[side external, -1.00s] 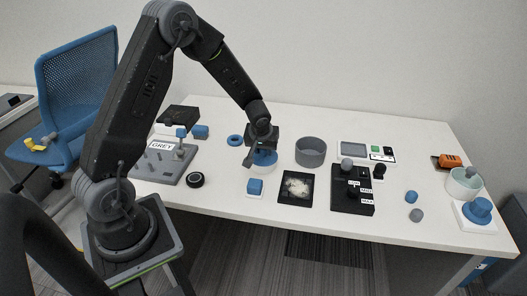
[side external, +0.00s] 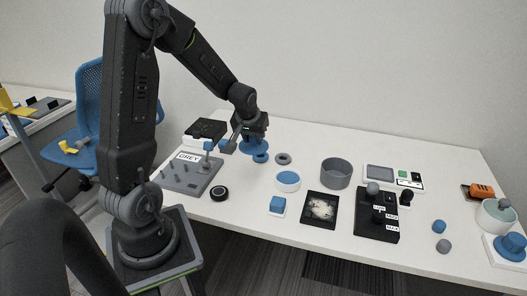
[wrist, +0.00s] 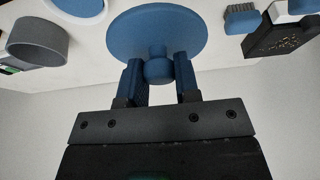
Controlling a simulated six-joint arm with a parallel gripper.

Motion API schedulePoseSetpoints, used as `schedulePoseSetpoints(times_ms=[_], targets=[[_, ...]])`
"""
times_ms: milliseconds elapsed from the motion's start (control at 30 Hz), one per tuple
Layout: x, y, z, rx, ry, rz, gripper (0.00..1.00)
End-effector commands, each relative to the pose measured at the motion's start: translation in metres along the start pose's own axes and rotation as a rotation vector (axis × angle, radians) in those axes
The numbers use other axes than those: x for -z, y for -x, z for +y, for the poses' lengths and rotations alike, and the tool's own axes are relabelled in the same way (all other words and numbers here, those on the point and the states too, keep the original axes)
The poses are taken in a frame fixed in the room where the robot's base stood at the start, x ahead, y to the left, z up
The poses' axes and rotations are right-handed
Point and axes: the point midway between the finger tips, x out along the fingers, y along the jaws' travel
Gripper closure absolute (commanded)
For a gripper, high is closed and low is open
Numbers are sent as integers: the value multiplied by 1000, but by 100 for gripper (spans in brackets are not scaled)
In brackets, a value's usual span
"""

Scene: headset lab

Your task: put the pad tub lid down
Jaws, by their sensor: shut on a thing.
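The pad tub lid is a blue disc with a round knob; in the wrist view the lid (wrist: 155,30) hangs from the knob between the two fingers. My gripper (wrist: 158,75) is shut on that knob. The open pad tub (side external: 288,181), white with blue inside, stands in front and to the right of the lid. The tub also shows at the top left of the wrist view (wrist: 78,8).
A blue-topped white block (side external: 277,206) is in front of the tub.

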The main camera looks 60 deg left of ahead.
Motion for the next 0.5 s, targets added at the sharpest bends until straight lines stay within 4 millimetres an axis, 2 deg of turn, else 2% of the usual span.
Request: schedulePoseSetpoints(times_ms=[400, 500], targets=[[-31, -62, -2, 0, -3, -6, 94], [-34, -72, -2, -1, -2, -2, 94]])
